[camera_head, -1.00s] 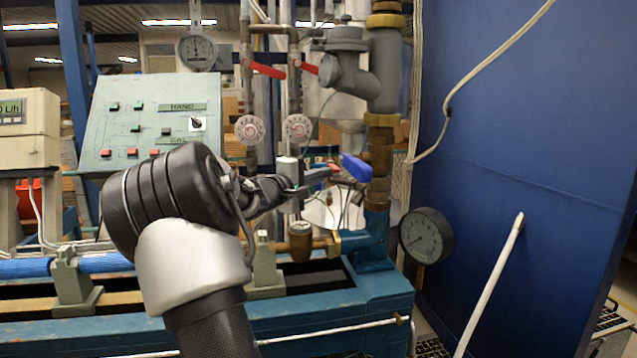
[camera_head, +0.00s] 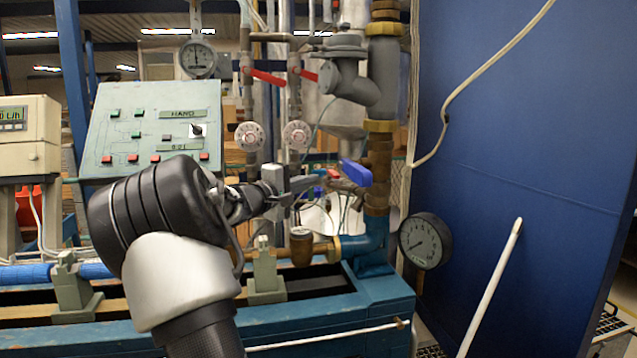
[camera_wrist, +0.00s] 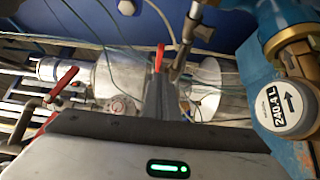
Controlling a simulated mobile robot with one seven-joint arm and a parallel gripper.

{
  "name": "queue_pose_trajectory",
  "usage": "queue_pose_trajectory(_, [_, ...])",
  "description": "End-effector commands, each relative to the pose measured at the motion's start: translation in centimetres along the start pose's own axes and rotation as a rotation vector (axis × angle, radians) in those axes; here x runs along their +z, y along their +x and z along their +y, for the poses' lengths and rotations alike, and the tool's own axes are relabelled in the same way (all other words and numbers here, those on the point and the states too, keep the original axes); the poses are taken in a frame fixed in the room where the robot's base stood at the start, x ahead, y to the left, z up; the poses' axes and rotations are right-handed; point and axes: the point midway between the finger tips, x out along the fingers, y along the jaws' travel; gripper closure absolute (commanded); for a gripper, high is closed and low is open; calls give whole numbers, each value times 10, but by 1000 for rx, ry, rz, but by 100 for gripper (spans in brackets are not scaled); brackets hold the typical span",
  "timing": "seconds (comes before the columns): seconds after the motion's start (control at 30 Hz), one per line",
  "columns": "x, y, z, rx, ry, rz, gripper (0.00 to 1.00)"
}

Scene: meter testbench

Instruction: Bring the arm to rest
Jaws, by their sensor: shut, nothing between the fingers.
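My gripper (camera_head: 318,182) is at the end of my arm, in front of the pipework in the head view. It points right, with its tip close to the blue valve handle (camera_head: 356,172); I cannot tell whether they touch. In the wrist view the fingers (camera_wrist: 160,88) are together with nothing between them. My arm's dark and white links hide part of the bench and the lower edge of the control panel (camera_head: 152,128).
A pressure gauge (camera_head: 425,241) stands right of the pipes. Red valve levers (camera_head: 266,77) are above the gripper. A water meter (camera_wrist: 284,107) is at the right in the wrist view. A blue wall (camera_head: 540,150) fills the right; the floor before it looks mostly free.

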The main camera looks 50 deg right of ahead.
Motion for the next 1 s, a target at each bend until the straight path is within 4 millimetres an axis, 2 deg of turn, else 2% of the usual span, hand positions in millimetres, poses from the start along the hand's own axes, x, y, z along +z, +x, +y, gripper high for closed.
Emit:
queue_pose_trajectory(0.03, [8, -12, 1, -1, 1, 1, 100])
queue_pose_trajectory(0.2, [29, -42, 0, -3, 2, 7, 100])
queue_pose_trajectory(0.4, [47, -70, 1, -2, 2, 9, 100])
queue_pose_trajectory(0.6, [55, -81, 0, 0, 0, 9, 100])
queue_pose_trajectory(0.87, [57, -82, -1, -8, 5, 6, 100])
queue_pose_trajectory(0.93, [65, -86, -6, -51, 28, -4, 100])
queue_pose_trajectory(1.0, [79, -98, -20, -145, 71, -23, 100])
